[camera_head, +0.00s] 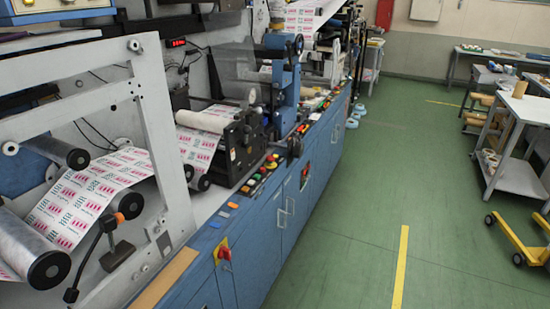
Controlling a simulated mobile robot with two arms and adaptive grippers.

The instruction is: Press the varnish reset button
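The web rewinder (265,235) is a long blue machine running from the near left to the far middle. A row of small coloured buttons (259,178), with green, red, yellow and orange among them, lies along its front ledge beside the black unit. More small buttons (305,128) sit farther along the same ledge. I cannot read any labels, so I cannot tell which one is the varnish reset button. Neither of my grippers is in view.
A red-and-yellow switch (222,251) sits on the near cabinet front. The printed web (85,200) runs over rollers at left. Green floor (355,205) is open along the machine. A grey table (520,105) and a yellow trolley (525,240) stand at right.

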